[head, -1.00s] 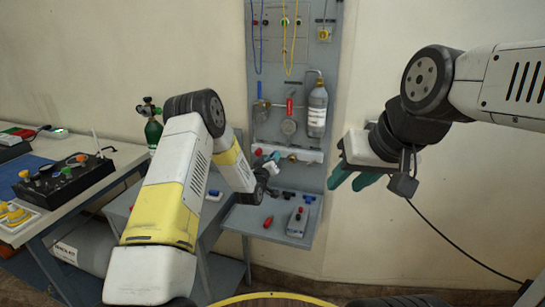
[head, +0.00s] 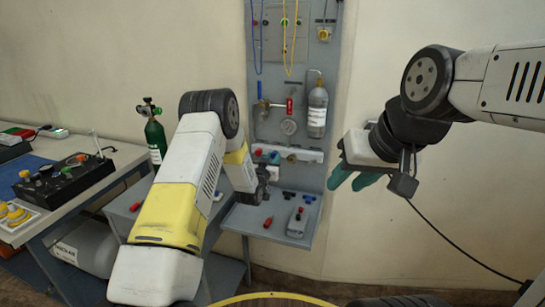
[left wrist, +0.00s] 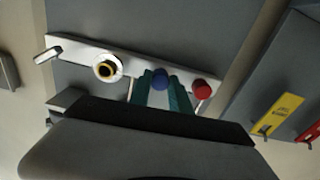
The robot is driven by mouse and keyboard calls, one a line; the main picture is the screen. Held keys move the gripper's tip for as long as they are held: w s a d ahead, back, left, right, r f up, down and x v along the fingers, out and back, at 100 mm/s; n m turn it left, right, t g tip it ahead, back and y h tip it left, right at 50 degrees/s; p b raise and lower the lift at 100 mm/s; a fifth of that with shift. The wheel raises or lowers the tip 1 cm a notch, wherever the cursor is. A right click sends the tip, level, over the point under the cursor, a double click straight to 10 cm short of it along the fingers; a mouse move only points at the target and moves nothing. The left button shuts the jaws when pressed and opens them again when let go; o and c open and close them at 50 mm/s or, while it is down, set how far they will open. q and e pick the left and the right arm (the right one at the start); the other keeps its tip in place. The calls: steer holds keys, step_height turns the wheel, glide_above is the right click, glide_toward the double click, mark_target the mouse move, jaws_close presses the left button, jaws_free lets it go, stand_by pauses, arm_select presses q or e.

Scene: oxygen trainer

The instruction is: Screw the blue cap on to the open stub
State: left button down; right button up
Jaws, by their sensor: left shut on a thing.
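The blue cap (left wrist: 160,80) sits between the two teal fingertips of my left gripper (left wrist: 160,92), at the white manifold bar (left wrist: 88,58). The gripper is shut on it. In the head view the cap (head: 274,157) shows as a small blue spot on the bar, above my left gripper's dark wrist. A red cap (left wrist: 201,88) is on one side of it and a brass-ringed stub with a dark centre (left wrist: 107,68) on the other. The stub under the blue cap is hidden, so I cannot tell how far on it sits. My right gripper (head: 352,182) is open, empty and away from the panel.
A shelf (head: 245,218) below holds small dark and blue fittings, a red piece and a grey device (head: 297,222). A green bottle (head: 154,135) stands left. The wall beyond my right gripper is clear.

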arm_select(q)
steer(key=shift+d+f+m, duration=0.1)
steer(key=shift+m, duration=1.7)
steer(key=shift+m, duration=0.5)
steer(key=c, duration=1.2)
jaws_free()
steer(key=shift+s, duration=0.15)
steer(key=s+n, duration=0.2)
steer(key=n, duration=0.1)
steer(key=shift+a, duration=0.4)
